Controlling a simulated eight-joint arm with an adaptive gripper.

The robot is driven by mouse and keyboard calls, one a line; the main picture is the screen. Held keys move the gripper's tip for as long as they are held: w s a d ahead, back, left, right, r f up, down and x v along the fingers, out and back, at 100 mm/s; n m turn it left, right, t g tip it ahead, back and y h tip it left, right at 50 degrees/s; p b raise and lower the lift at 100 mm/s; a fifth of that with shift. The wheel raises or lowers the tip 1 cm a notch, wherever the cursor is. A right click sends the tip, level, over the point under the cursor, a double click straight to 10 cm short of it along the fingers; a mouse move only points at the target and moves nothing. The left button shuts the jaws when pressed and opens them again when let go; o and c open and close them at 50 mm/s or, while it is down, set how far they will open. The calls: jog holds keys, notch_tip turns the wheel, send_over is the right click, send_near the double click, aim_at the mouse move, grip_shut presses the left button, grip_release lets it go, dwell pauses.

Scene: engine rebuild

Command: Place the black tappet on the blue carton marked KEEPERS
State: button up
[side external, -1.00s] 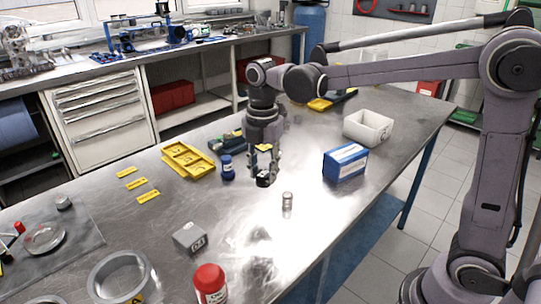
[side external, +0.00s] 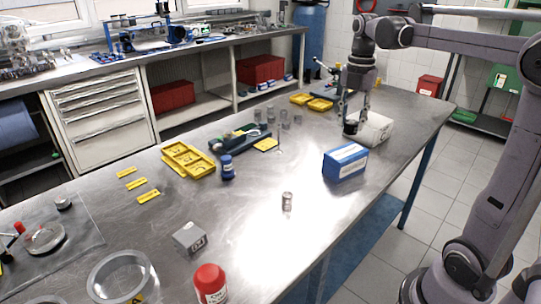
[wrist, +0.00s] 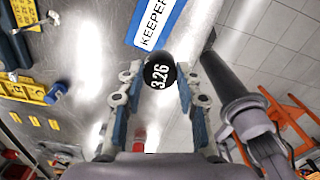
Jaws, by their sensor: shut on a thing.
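The black tappet (side external: 350,128), marked 3.26 in the wrist view (wrist: 160,72), is held between my fingertips. My gripper (side external: 354,118) is shut on it and hangs above the bench, by the left side of the white bin. The blue carton (side external: 345,164) stands on the bench below and nearer the camera in the side view. Its KEEPERS label shows at the top of the wrist view, where the carton (wrist: 178,22) is partly cut off. The tappet is apart from the carton.
The white open bin (side external: 377,128) stands beside my gripper. A small metal cylinder (side external: 287,201) stands left of the carton. The bench around the carton is mostly clear.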

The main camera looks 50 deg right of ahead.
jog(key=s+d+r, duration=0.3)
jog(key=s+d, duration=0.5)
jog(key=d, duration=0.1)
send_over(347, 151)
jog(key=shift+m, duration=0.4)
notch_tip(347, 151, down, 7)
jog(key=shift+s, duration=0.1)
jog(key=shift+f, duration=2.1)
jog(key=shift+f, duration=0.1)
jog(key=o, duration=1.1)
jog(key=shift+o, duration=0.2)
